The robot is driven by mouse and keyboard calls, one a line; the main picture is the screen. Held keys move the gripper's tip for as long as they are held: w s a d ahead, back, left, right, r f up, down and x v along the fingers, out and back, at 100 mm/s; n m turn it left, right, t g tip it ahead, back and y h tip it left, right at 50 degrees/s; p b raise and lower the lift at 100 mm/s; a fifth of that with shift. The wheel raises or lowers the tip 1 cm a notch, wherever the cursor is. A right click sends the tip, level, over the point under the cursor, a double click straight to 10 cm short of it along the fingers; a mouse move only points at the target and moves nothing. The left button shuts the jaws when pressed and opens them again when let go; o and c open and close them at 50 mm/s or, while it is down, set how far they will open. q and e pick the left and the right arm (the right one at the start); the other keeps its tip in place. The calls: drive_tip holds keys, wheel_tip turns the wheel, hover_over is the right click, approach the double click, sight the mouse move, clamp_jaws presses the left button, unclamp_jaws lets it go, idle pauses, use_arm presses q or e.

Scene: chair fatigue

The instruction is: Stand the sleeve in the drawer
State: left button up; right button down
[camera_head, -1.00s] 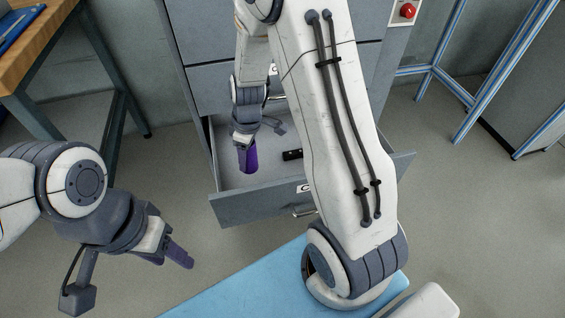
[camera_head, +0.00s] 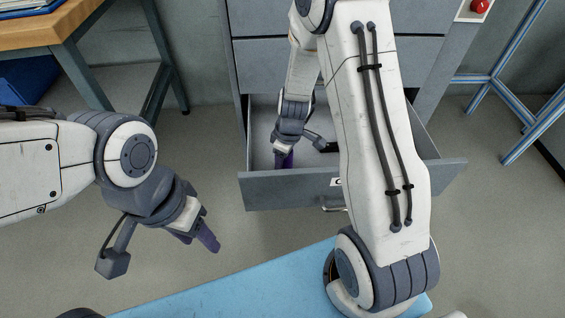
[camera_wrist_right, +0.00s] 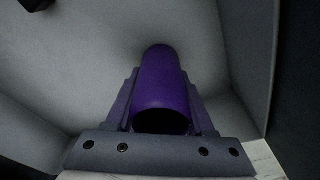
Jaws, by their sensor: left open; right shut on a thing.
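The purple sleeve (camera_head: 288,160) is held in my right gripper (camera_head: 283,154), inside the open drawer (camera_head: 290,190). The drawer front hides its lower part in the head view. In the right wrist view the sleeve (camera_wrist_right: 160,88) lies between the fingers (camera_wrist_right: 160,115), its dark open end towards the camera and its far end towards the grey drawer floor (camera_wrist_right: 90,65). I cannot tell whether it touches the floor. My left gripper (camera_head: 198,240) is open and empty, left of and in front of the drawer.
A blue surface (camera_head: 240,285) is in front. A wooden-topped bench (camera_head: 40,30) stands at back left. Floor is clear left of the drawer.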

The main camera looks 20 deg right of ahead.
drive_tip(key=shift+c, duration=1.3)
unclamp_jaws()
drive_tip(key=shift+f, duration=0.1)
drive_tip(key=shift+r+p, duration=0.35)
drive_tip(key=shift+r, duration=0.05)
wheel_tip(320, 180, up, 11)
drive_tip(key=s+p, duration=0.1)
drive_tip(key=p, duration=0.4)
drive_tip(key=s+a+r, duration=0.9)
drive_tip(key=a, duration=0.1)
drive_tip(key=s+a+r, duration=0.2)
drive_tip(key=s, duration=0.4)
drive_tip(key=s+a+r+m+g, duration=0.1)
drive_tip(key=s+r, duration=0.1)
drive_tip(key=s, duration=0.5)
drive_tip(key=shift+s+a, duration=0.2)
drive_tip(key=shift+a, duration=0.2)
drive_tip(key=shift+r, duration=0.2)
